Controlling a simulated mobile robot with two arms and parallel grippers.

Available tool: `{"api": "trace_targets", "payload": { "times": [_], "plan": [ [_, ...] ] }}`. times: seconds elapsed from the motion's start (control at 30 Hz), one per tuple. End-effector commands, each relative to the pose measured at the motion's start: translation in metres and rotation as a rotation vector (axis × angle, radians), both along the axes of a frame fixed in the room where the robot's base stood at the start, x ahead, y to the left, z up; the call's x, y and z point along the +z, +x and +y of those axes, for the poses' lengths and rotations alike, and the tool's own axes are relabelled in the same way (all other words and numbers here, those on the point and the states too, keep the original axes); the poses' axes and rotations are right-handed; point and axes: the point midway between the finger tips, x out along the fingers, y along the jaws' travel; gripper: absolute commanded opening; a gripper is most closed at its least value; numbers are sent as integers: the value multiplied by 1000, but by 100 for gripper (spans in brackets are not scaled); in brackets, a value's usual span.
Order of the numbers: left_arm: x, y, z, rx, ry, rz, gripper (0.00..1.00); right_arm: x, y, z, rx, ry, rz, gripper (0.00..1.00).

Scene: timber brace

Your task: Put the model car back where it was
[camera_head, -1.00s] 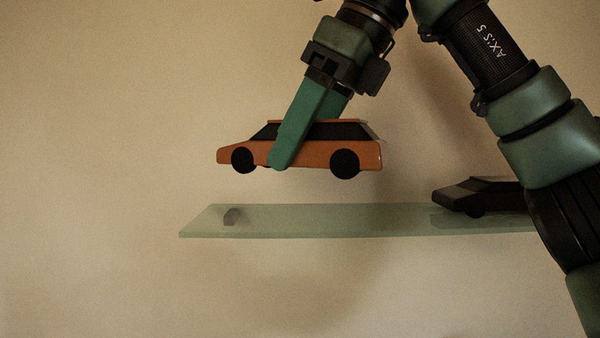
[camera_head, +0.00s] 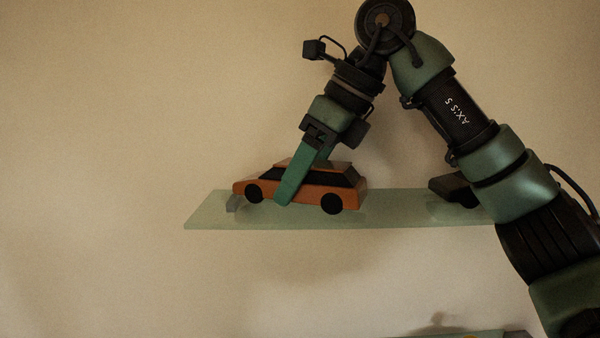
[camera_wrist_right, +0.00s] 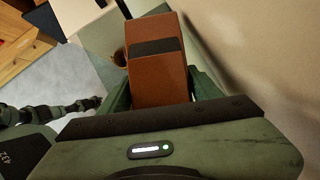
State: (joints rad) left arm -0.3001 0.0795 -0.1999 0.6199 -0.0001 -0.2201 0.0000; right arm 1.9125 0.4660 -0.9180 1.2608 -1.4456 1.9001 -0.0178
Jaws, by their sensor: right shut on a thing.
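The orange model car (camera_head: 325,190) has black windows and black wheels and points left in the head view. My right gripper (camera_head: 287,198) is shut on it, with a green finger across its near side. The car is level, at the glass shelf (camera_head: 210,215), over its left and middle part. I cannot tell whether its wheels touch the glass. In the right wrist view the car's orange roof (camera_wrist_right: 160,78) shows between the fingers (camera_wrist_right: 160,92).
A dark model car (camera_head: 453,189) stands on the shelf's right part, partly hidden by my right arm. Another surface (camera_head: 470,334) shows at the bottom edge. The wall behind is plain.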

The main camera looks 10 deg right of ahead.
Motion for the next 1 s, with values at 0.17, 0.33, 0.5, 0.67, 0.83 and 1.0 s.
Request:
{"api": "trace_targets", "payload": {
  "times": [0.17,0.33,0.5,0.67,0.83,1.0],
  "plan": [
    [4,0,0,0,0,0,57,0,1,0,0,3,-3,6],
    [2,0,0,0,0,0,57,-2,1,0,0,2,-2,6],
    [2,0,0,0,0,0,57,-4,1,0,0,0,-1,85],
    [2,0,0,0,0,0,57,-4,1,0,0,0,-1,85],
    [3,0,0,0,0,0,57,-2,1,0,0,0,-1,85],
    [0,0,0,0,0,-1,57,12,-3,-6,-2,3,-5,85]
  ]
}}
